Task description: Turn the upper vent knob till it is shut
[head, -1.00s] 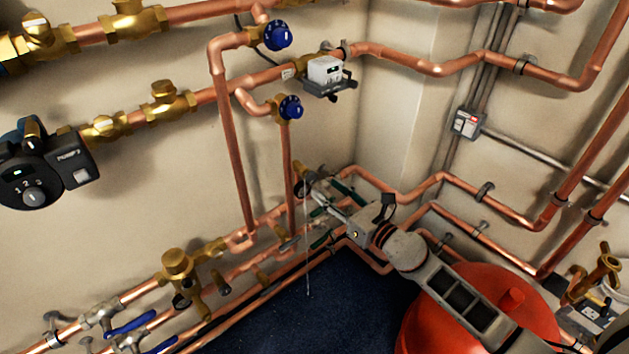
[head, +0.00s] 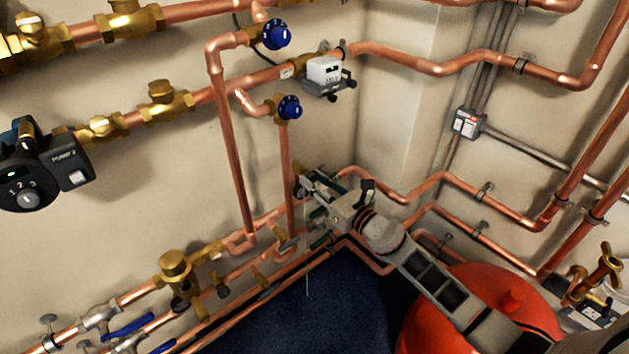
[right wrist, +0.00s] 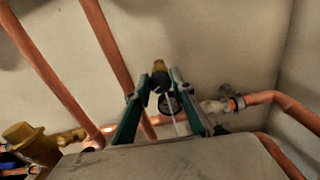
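A small dark vent knob (head: 301,190) with a brass part sits on the copper pipes low in the corner. In the right wrist view, a dark-ended brass piece (right wrist: 160,76) shows between the fingertips, with a dark round part just below it. A thin pale stream (head: 307,260) runs down from there towards the floor. My right gripper (head: 309,196) is at the knob, partly hiding it. In the right wrist view my right gripper (right wrist: 160,80) has its green fingers apart, one each side of the brass piece. Contact cannot be told. My left gripper is not in view.
Copper pipes (head: 235,150) run up the wall close to the knob. Blue dial knobs (head: 290,107) and a white meter (head: 324,70) are above. A red vessel (head: 510,300) stands under my right arm. Blue-handled valves (head: 128,327) are at lower left.

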